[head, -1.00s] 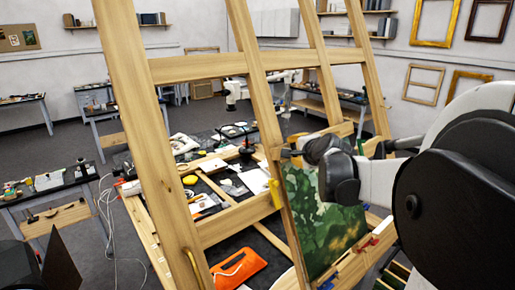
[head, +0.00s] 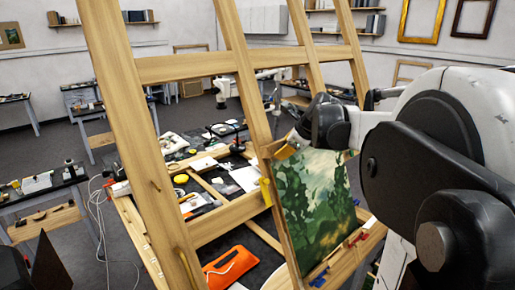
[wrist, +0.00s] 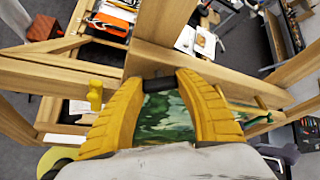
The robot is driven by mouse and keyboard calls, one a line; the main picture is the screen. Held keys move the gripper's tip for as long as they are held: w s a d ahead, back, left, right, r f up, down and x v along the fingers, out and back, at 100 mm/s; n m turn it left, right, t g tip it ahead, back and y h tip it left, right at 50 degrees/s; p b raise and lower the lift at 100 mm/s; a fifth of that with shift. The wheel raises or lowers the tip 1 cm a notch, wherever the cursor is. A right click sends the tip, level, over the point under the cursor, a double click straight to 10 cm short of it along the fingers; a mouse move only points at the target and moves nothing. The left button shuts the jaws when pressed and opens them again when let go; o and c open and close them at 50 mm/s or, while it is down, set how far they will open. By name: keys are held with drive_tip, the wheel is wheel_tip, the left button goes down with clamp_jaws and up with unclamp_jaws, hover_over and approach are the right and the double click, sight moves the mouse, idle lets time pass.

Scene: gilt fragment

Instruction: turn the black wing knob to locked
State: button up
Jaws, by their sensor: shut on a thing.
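The black wing knob (wrist: 161,84) sits on the wooden easel frame (wrist: 150,62), in the middle of the wrist view. My gripper (wrist: 160,80) has its two yellow fingers closed on the knob from either side. In the head view my gripper (head: 287,151) is at the easel's upright post, by the top edge of the green landscape painting (head: 312,200). The knob is hidden there by my gripper and wrist. No locked marking can be made out, and I cannot tell the knob's exact angle.
Other easel posts and crossbars (head: 190,68) stand close on the left. A yellow knob (wrist: 95,95) is on the frame nearby. An orange pouch (head: 230,266) lies below on the cluttered low surface. Red and blue pieces (head: 352,241) sit on the ledge under the painting.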

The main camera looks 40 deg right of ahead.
drive_tip(key=m+y+b, duration=0.1)
drive_tip(key=m+y, duration=0.1)
drive_tip(key=m, duration=0.2)
drive_tip(key=shift+m+g+y, duration=0.3)
drive_tip(key=shift+g+y, duration=0.1)
idle(0.4)
drive_tip(key=o, duration=1.2)
drive_tip(key=v, duration=1.2)
